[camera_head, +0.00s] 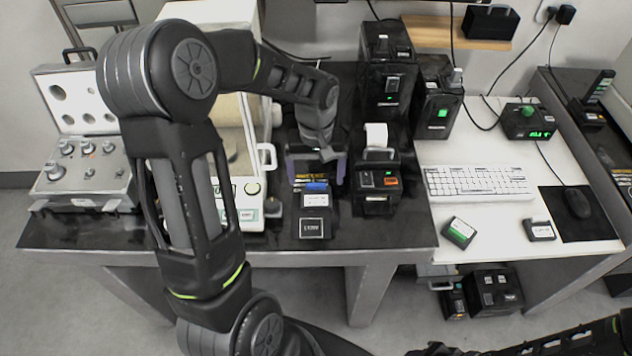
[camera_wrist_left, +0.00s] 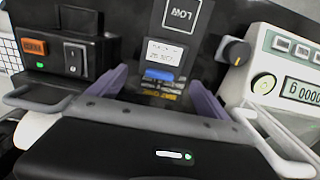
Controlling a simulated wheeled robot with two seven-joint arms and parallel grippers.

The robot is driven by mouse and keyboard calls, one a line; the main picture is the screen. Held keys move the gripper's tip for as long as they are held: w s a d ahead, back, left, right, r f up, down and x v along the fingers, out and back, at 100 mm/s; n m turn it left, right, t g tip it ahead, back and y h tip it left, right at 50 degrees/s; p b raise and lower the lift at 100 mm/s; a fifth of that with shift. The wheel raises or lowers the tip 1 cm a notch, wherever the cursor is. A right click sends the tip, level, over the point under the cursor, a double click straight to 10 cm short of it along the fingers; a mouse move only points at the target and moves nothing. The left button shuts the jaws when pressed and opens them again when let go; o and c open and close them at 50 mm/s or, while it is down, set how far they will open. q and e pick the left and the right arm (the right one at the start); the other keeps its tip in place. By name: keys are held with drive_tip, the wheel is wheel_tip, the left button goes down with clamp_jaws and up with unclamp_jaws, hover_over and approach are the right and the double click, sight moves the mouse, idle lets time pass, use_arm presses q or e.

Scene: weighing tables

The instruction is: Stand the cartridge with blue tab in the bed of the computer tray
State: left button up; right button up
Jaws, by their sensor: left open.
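The cartridge with the blue tab (camera_head: 315,198) is a dark block with a white label, on the dark table in front of my left gripper. In the left wrist view the cartridge (camera_wrist_left: 161,54) shows its blue tab between the finger tips. My left gripper (camera_head: 316,174) is open, its purple-grey fingers on either side of the tab end; it also shows in the left wrist view (camera_wrist_left: 158,82). I cannot tell whether the fingers touch the cartridge. A black block with a framed label (camera_head: 312,228) lies at its front end. I cannot pick out the computer tray for certain. My right gripper is not visible.
A printer with a paper roll (camera_head: 376,137) stands close right of the gripper, a scale (camera_head: 249,190) close left. Black computer cases (camera_head: 388,75) stand behind. The white desk holds a keyboard (camera_head: 478,183), a green-label cartridge (camera_head: 459,232) and a white-label one (camera_head: 540,230).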

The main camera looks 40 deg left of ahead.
use_arm(q)
wheel_tip(320, 180, up, 8)
drive_tip(key=shift+r, duration=0.15)
drive_tip(key=shift+c, duration=0.4)
drive_tip(key=m+h+b, duration=0.1)
drive_tip(key=m+b, duration=0.6)
drive_tip(key=m, duration=0.9)
hover_over(312, 196)
drive_tip(key=shift+t, duration=0.4)
wheel_tip(312, 196, down, 5)
drive_tip(key=shift+r, duration=0.1)
drive_tip(key=shift+m, duration=1)
drive_tip(key=shift+d+f, duration=0.1)
drive_tip(key=shift+f, duration=1.25)
